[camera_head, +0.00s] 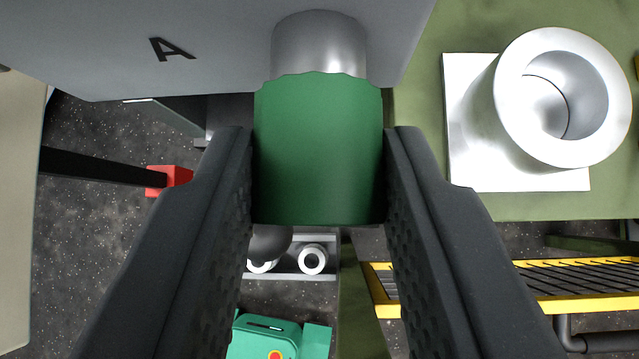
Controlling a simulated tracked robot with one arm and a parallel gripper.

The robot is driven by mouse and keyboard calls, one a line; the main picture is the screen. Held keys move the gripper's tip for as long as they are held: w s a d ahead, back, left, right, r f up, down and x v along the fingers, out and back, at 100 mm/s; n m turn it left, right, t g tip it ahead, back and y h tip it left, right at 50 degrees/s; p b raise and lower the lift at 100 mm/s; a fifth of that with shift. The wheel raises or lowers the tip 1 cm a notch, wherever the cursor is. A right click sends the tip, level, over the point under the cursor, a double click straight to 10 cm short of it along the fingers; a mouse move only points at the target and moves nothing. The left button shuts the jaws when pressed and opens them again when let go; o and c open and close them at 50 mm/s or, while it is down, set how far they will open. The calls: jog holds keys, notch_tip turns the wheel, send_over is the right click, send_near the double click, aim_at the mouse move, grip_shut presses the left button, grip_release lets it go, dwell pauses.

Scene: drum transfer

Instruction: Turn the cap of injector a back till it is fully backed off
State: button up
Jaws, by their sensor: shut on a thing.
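The green cap (318,150) of injector A sits at the top centre in the head camera view. It has a scalloped upper edge and meets a short grey metal neck (318,45). The neck comes out of a grey housing (110,45) marked with a black letter A. My gripper (319,165) is shut on the cap, with one black finger against its left side and one against its right side. The inner faces of the fingers are dimpled.
A white hollow cylinder (595,120) on a square plate is at the upper right, on a green panel (430,195). A yellow-edged grating (580,285) lies lower right. A red block (168,181) on a black bar is at left. A green box (262,338) lies below. Dark speckled floor shows.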

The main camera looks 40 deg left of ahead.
jog(key=shift+a+f+n+h+b, duration=0.15)
jog(key=shift+n+h+b, duration=0.45)
jog(key=shift+h+b, duration=0.7)
jog(key=shift+r+t+b, duration=0.2)
jog(key=shift+t+b, duration=0.1)
jog(key=shift+b, duration=0.5)
jog(key=shift+a+n, duration=0.1)
jog(key=shift+n, duration=0.2)
jog(key=o, duration=1)
jog(key=shift+s, duration=0.1)
jog(key=b+v, duration=0.1)
jog(key=v, duration=1.2)
jog(key=shift+s+a+r+b, duration=0.15)
jog(key=shift+s+a+b, duration=0.1)
jog(key=shift+b, duration=0.15)
jog(key=shift+w+r, duration=0.1)
